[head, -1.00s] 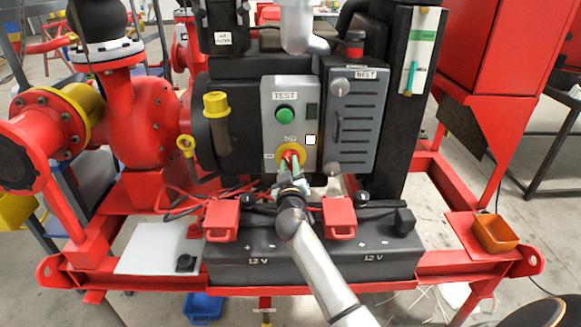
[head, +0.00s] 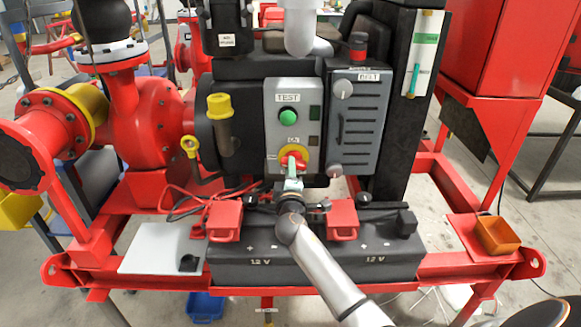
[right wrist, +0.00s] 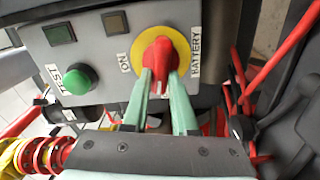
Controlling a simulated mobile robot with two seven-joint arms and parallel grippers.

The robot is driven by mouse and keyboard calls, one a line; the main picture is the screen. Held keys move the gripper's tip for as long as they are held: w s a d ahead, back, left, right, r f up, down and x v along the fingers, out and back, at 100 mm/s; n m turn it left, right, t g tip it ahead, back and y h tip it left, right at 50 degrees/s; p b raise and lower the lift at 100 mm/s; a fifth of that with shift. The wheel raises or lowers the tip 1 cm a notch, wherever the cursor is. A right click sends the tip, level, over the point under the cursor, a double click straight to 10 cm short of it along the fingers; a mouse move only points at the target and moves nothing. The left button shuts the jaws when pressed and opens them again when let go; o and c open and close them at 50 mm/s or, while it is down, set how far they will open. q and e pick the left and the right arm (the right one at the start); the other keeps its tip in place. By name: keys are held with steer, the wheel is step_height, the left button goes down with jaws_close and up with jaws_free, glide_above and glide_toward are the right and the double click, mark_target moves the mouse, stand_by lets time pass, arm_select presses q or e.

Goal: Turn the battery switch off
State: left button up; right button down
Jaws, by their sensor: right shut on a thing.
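The battery switch is a red knob on a yellow disc (head: 294,155), low on the grey control panel (head: 272,133). In the right wrist view the red knob (right wrist: 158,55) sits between the labels "ON" and "BATTERY". My right gripper (head: 293,174) is at the switch from below and in front. In the right wrist view its two pale green fingers (right wrist: 161,80) are shut on the red knob, one on each side. The fingers hide part of the knob. My left gripper is not in view.
A green TEST button (head: 288,116) is above the switch, with dark square windows (head: 314,141) beside it. A grey BELT cover (head: 356,125) stands to the right. Black 12 V batteries (head: 375,245) with red terminal covers (head: 225,219) lie below, under my right arm.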

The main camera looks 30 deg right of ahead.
steer(key=shift+n, duration=1.2)
steer(key=shift+p, duration=0.3)
steer(key=c, duration=0.7)
jaws_free()
steer(key=shift+f, duration=0.1)
steer(key=v, duration=1.1)
steer(key=shift+s, duration=0.15)
steer(key=shift+s+a, duration=0.35)
steer(key=shift+s, duration=0.15)
